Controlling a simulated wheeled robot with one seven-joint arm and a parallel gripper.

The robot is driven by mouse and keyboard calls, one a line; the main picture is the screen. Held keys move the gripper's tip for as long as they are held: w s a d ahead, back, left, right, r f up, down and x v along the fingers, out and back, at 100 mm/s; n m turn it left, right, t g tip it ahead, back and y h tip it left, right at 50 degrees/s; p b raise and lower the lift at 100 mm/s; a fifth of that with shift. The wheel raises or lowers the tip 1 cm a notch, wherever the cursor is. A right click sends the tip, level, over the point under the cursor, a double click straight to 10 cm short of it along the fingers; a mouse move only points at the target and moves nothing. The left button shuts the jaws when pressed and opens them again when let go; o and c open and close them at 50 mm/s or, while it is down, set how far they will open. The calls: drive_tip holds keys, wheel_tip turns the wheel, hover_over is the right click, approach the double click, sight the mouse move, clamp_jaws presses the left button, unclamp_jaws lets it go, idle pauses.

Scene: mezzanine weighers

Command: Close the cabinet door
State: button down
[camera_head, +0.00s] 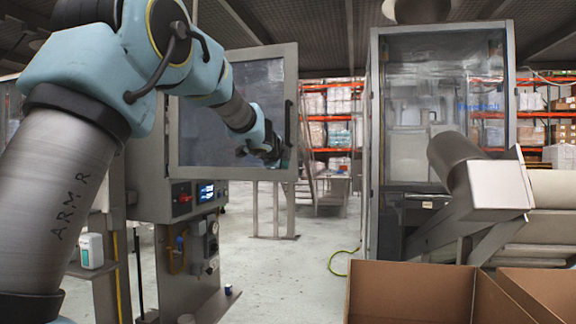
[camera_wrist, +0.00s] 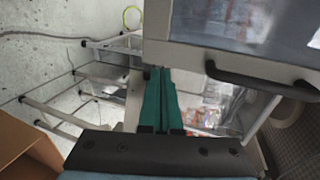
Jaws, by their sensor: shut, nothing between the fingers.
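The cabinet door (camera_head: 282,62) is a grey-framed pane with a dark window, standing out to the right of the grey control cabinet (camera_head: 150,190). Its upper left part is hidden behind my arm. A dark bar handle (camera_head: 288,122) runs along its right edge. My gripper (camera_head: 279,158) is by the lower right part of the door, left of and below the handle in the picture. In the wrist view, the two teal fingers (camera_wrist: 158,72) are together and empty. Their tips overlap the door's frame (camera_wrist: 215,62) near its edge, with the handle (camera_wrist: 255,82) to the right; contact is unclear.
A tall glass-fronted enclosure (camera_head: 375,150) stands right of centre, beside a metal chute (camera_head: 490,190). Open cardboard boxes (camera_head: 410,290) fill the lower right. A white bottle (camera_head: 91,250) stands at left. Clear floor (camera_head: 290,270) with a green hose (camera_head: 335,262) lies between.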

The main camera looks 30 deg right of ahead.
sight(292, 167)
drive_tip(key=shift+r+p+x, duration=0.2)
drive_tip(key=shift+p+x, duration=0.25)
drive_tip(key=shift+x, duration=0.6)
drive_tip(key=shift+r+p+x, duration=0.15)
drive_tip(key=shift+p+x, duration=0.35)
drive_tip(key=shift+x, duration=0.55)
drive_tip(key=shift+r+p+x, duration=0.2)
drive_tip(key=shift+p+x, duration=0.25)
drive_tip(key=shift+x, duration=0.55)
drive_tip(key=shift+d, duration=0.1)
drive_tip(key=shift+w+d, duration=0.1)
